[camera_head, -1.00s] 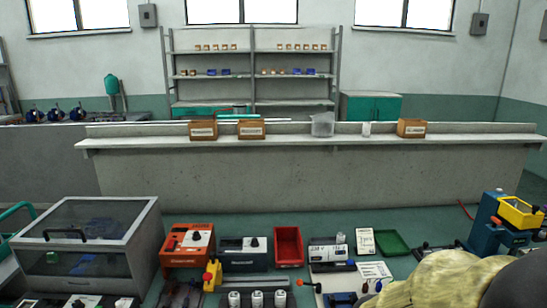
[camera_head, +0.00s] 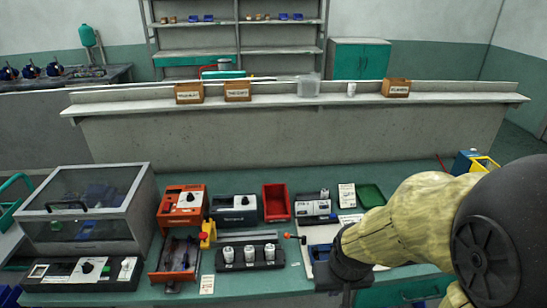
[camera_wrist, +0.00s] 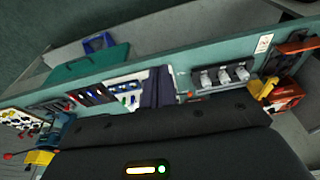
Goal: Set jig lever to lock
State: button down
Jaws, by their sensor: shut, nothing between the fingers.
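The jig (camera_head: 318,236) is a pale plate on the bench, partly covered by my arm in the head view. Its lever seems to be the short dark rod with an orange knob (camera_head: 303,239) at the plate's left edge. Its exact setting is too small to read. My gripper (camera_wrist: 158,86) shows in the wrist view as a dark housing with two dark fingers close together, with nothing seen between them. In the head view my arm's dark end hangs over the right part of the jig, and the fingers are hidden there. I cannot tell whether they touch anything.
A black fixture with several white cylinders (camera_head: 250,253) stands left of the jig. A red bin (camera_head: 277,203), a green tray (camera_head: 371,196), an orange device (camera_head: 182,209) and a clear-lidded box (camera_head: 85,212) stand on the bench. A yellow emergency-style button post (camera_head: 208,234) is near the cylinders.

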jog(key=w+a+f+n+t+y+b, duration=0.1)
jog(key=w+f+n+t+b, duration=0.3)
jog(key=b, duration=0.6)
jog(key=w+a+f+n+t+y+b, duration=0.2)
jog(key=w+f+n+t+b, duration=0.2)
jog(key=w+f+n+b, duration=0.3)
jog(key=w+a+f+n+t+y+b, duration=0.1)
jog(key=w+f+n+t+b, duration=0.3)
jog(key=b, duration=1)
jog(key=shift+w+a+f+n+y+b, duration=0.15)
jog(key=shift+w+f+n, duration=0.1)
jog(key=shift+f+n, duration=0.4)
jog(key=shift+w+a+f+n+y+b, duration=0.1)
jog(key=shift+w+a+f+n, duration=0.1)
jog(key=shift+f+n, duration=0.4)
jog(key=shift+w+a+f+n+y+b, duration=0.15)
jog(key=shift+w+f+n, duration=0.1)
jog(key=shift+f+n, duration=0.4)
jog(key=shift+w+a+n+t+y+b, duration=0.1)
jog(key=shift+a+n+t+y+b, duration=0.2)
jog(key=shift+n+t+b, duration=0.25)
jog(key=shift+r, duration=0.15)
jog(key=shift+w+r+p, duration=0.1)
jog(key=shift+p, duration=0.3)
